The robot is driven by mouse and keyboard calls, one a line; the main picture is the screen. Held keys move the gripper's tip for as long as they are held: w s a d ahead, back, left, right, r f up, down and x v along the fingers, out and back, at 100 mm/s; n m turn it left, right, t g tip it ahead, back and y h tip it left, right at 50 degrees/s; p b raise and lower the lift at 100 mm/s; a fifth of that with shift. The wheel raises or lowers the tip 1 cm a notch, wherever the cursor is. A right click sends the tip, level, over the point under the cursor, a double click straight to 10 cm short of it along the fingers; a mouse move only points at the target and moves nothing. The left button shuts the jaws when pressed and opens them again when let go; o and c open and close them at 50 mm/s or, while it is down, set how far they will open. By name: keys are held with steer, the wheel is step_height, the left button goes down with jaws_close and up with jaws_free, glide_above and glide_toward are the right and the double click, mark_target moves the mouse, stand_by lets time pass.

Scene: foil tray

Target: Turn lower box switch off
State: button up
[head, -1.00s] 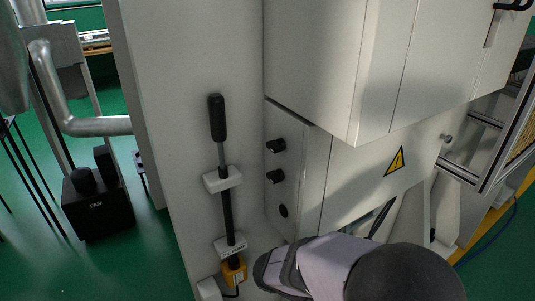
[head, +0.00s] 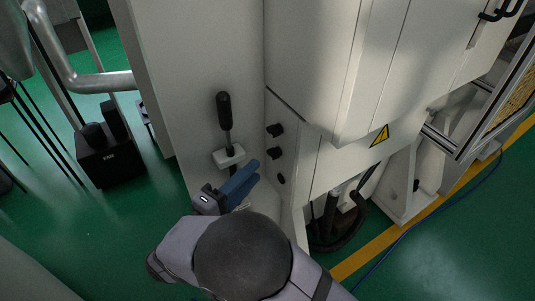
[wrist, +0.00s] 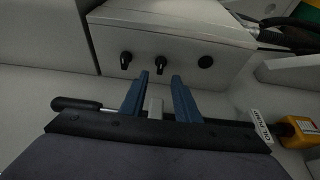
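The pale lower box (head: 289,152) has two black knob switches one above the other, the upper one (head: 275,130) and the lower one (head: 274,153). A flat round black fitting (head: 281,179) sits below them. In the wrist view they run left to right: upper switch (wrist: 126,59), lower switch (wrist: 161,65), round fitting (wrist: 205,62). My gripper (head: 254,171) has blue fingers that are parted and empty. In the wrist view my gripper (wrist: 160,76) points at the lower switch, which shows between and beyond the fingertips; contact is not visible.
A black-handled lever (head: 224,110) in a white bracket (head: 228,157) stands on the panel beside my gripper. A yellow fitting (wrist: 299,131) is at the lever's far end. The upper cabinet (head: 310,65) overhangs the box. Hoses (head: 345,215) hang below it.

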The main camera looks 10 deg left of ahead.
mark_target(270, 156)
steer(key=shift+p+x, duration=1)
steer(key=shift+x, duration=2.6)
jaws_close()
